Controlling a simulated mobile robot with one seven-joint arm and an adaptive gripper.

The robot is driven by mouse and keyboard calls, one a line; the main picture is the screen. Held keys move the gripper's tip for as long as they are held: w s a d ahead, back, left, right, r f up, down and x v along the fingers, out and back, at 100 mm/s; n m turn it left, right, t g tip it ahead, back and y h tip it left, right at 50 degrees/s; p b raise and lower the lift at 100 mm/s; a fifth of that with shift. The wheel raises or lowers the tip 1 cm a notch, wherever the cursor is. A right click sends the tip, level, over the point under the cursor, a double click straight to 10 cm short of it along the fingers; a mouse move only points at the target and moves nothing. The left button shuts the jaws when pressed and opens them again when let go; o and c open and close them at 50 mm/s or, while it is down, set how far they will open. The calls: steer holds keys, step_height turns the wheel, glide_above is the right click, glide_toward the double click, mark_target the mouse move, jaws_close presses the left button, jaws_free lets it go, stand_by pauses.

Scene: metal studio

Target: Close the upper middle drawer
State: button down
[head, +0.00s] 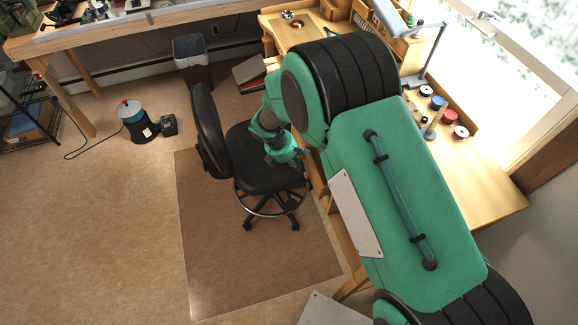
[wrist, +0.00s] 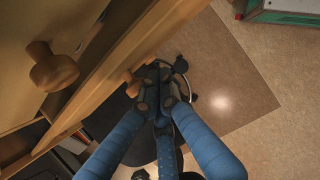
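In the wrist view, a pale wooden drawer front with a round knob (wrist: 51,70) fills the upper left. Beside it, a long wooden edge (wrist: 108,72) runs diagonally, with a second round knob (wrist: 130,86) low on its right side. I cannot tell for sure which of these is the upper middle drawer, nor how far it stands out. My gripper (wrist: 158,78) has blue fingers with dark tips drawn together, close to the second knob; nothing shows between them. Touch is unclear. In the head view my arm hides the desk's drawer fronts.
A black swivel chair (head: 262,150) stands close to the desk, beside my gripper, on a brown floor mat (head: 215,255). The wooden desk (head: 490,190) carries spools and a lamp.

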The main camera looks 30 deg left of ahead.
steer(key=shift+w+d, duration=0.45)
steer(key=shift+w, duration=0.05)
steer(key=shift+w+d+p, duration=0.55)
steer(key=shift+w+d, duration=0.4)
steer(key=shift+s+a, duration=0.35)
steer(key=shift+s, duration=0.05)
steer(key=p, duration=0.2)
glide_toward(307, 164)
steer(key=s+a+r, duration=0.1)
steer(key=s+a, duration=0.2)
steer(key=shift+s+r, duration=0.15)
steer(key=shift+r, duration=0.1)
